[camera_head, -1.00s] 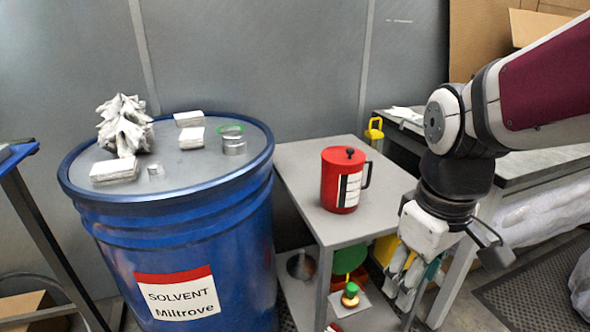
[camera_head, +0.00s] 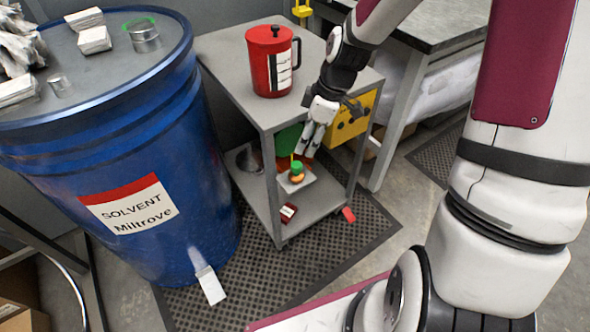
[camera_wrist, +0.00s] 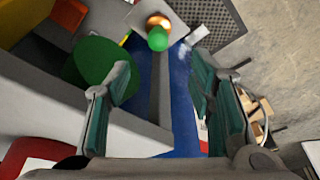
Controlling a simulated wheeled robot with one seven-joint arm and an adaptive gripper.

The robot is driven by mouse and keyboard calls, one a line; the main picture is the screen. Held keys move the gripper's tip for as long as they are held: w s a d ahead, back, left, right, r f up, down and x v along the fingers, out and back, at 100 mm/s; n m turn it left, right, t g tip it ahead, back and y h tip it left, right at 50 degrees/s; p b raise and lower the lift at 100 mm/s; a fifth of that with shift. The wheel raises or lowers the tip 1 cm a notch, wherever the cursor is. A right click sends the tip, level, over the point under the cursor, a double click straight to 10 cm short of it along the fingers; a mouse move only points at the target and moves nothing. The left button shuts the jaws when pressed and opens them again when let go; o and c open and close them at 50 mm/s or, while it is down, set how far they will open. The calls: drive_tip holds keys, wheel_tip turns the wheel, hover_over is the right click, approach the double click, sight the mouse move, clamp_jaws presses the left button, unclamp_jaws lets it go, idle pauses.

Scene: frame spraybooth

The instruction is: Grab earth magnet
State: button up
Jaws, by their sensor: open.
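No thing is plainly marked as the earth magnet. Two bare silvery pieces stand on the blue drum (camera_head: 170,110) in the head view: a small cylinder (camera_head: 60,86) and a larger round tin-like one (camera_head: 144,38). I cannot tell whether either is the magnet. My gripper (camera_head: 308,140) is open and empty, pointing down beside the grey cart, well right of the drum. In the wrist view its teal-padded fingers (camera_wrist: 162,78) are spread apart. Beyond them show a green ball on a copper-coloured piece (camera_wrist: 158,30) and part of the blue drum.
The grey cart (camera_head: 225,65) carries a red lidded pot (camera_head: 271,65). White boxes (camera_head: 95,40) and crumpled white material (camera_head: 20,45) crowd the drum top. A grey bench stands right.

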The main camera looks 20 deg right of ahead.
sight(297, 163)
drive_tip(key=b+x, duration=0.3)
drive_tip(key=x, duration=0.9)
drive_tip(key=shift+w+d, duration=0.1)
drive_tip(key=shift+d, duration=0.05)
clamp_jaws()
